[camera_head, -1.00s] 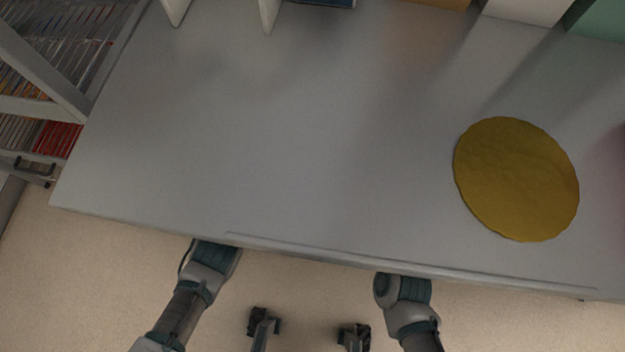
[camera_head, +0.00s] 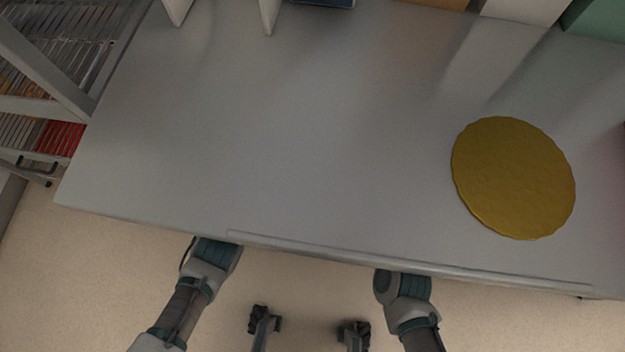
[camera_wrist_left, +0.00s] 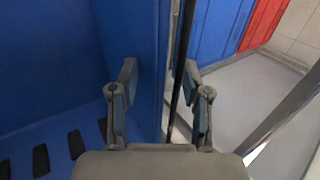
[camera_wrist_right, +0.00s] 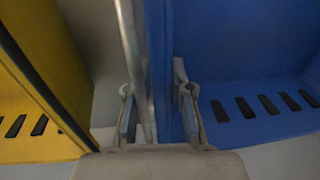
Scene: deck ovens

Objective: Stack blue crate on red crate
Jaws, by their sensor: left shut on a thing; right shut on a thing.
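The blue crate (camera_wrist_left: 55,60) fills the left side of the left wrist view, with dark slots in its floor. My left gripper (camera_wrist_left: 160,105) is shut on its side wall, one finger on each side. The blue crate also shows in the right wrist view (camera_wrist_right: 245,45), where my right gripper (camera_wrist_right: 158,112) is shut on its opposite wall. A red crate-like surface (camera_wrist_left: 264,22) stands at the upper right of the left wrist view, beside another blue surface (camera_wrist_left: 216,30). In the head view both hands and the blue crate are hidden below the counter edge.
A yellow crate (camera_wrist_right: 35,80) stands close to the left in the right wrist view. A grey counter (camera_head: 280,130) spans the head view, with a flat yellow round (camera_head: 513,178) on it. A rack (camera_head: 45,95) stands at the left, with something red (camera_head: 58,140) in it.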

